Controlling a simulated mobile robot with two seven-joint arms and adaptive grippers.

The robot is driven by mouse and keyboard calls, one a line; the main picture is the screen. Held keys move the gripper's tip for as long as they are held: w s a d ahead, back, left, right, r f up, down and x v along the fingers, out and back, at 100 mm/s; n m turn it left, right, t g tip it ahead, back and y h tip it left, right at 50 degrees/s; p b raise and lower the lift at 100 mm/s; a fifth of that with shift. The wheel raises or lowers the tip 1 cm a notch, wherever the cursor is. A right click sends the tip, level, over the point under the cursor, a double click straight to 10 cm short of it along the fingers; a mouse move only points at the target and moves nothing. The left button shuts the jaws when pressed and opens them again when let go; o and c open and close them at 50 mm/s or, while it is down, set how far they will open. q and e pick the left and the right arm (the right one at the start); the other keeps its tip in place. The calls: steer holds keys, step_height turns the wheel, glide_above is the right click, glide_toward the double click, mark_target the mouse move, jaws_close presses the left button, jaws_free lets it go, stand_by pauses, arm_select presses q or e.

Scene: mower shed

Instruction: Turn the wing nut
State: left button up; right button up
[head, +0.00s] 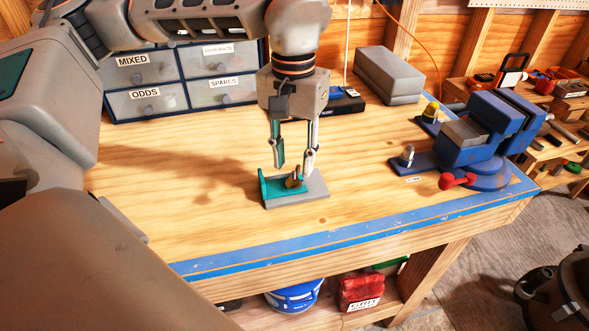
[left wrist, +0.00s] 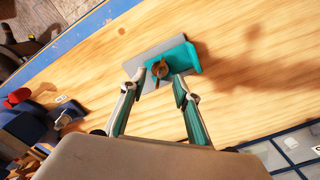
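A brass-brown wing nut (head: 294,179) sits on the base of a teal bracket (head: 270,187), which lies on a grey plate (head: 310,194) on the workbench. The wing nut also shows in the left wrist view (left wrist: 160,68), near the middle of the bracket (left wrist: 184,58). My left gripper (head: 294,170) points down over the wing nut. Its two fingers are apart, with the tips close to the nut in the head view. In the left wrist view the fingertips (left wrist: 158,80) are spread, with the nut just beyond the gap between them. My right gripper is not in view.
A blue vise (head: 480,130) with a red-ended handle stands at the bench's right end. Labelled drawers (head: 145,102), a grey block (head: 389,75) and a dark box (head: 345,101) stand along the back. Bare wood (head: 180,180) lies left of the plate.

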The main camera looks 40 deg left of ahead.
mark_target(294, 172)
arm_select(q)
step_height(294, 172, down, 3)
steer(key=shift+f, duration=0.2)
jaws_close()
steer(key=shift+n, duration=0.3)
